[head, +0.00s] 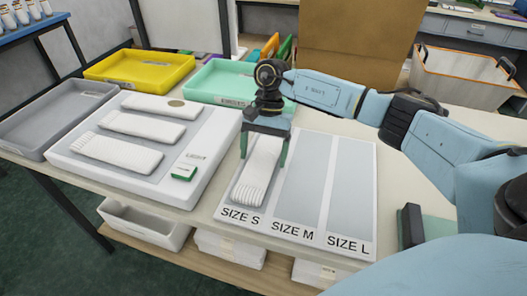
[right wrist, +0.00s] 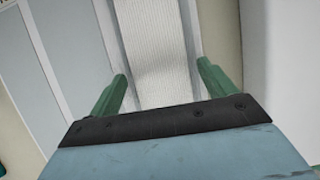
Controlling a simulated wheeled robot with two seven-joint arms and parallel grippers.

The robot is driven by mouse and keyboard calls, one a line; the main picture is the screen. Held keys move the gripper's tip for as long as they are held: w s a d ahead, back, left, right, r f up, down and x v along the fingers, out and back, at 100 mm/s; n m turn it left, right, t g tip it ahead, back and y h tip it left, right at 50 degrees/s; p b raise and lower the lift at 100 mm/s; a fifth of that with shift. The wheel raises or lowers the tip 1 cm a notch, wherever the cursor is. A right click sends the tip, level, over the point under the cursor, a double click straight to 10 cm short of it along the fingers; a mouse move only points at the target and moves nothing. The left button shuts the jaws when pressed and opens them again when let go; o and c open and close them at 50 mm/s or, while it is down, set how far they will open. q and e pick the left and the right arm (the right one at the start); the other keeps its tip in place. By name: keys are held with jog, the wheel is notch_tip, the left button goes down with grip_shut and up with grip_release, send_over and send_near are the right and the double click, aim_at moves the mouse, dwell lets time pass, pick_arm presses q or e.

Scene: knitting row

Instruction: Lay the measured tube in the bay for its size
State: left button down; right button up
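A white ribbed knitted tube (head: 257,180) lies lengthwise in the SIZE S bay of the white sizing board (head: 368,200). The SIZE M bay (head: 301,185) and SIZE L bay (head: 345,195) are empty. My right gripper (head: 263,160) is over the far part of the tube, with one finger on each side. In the right wrist view, the gripper (right wrist: 162,70) is open, with gaps between its fingers and the tube (right wrist: 157,45). Several more white tubes (head: 118,151) lie on a white tray (head: 60,150) at left. My left gripper is not in view.
A dark and green block (head: 412,227) stands right of the board. A pale basket (head: 460,80) is at back right.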

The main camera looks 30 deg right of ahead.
aim_at(269, 145)
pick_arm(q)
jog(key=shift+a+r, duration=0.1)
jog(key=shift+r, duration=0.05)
pick_arm(e)
jog(key=shift+r, duration=0.15)
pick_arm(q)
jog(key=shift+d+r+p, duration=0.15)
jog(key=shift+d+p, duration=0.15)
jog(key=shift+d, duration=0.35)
pick_arm(e)
jog(key=v, duration=1.2)
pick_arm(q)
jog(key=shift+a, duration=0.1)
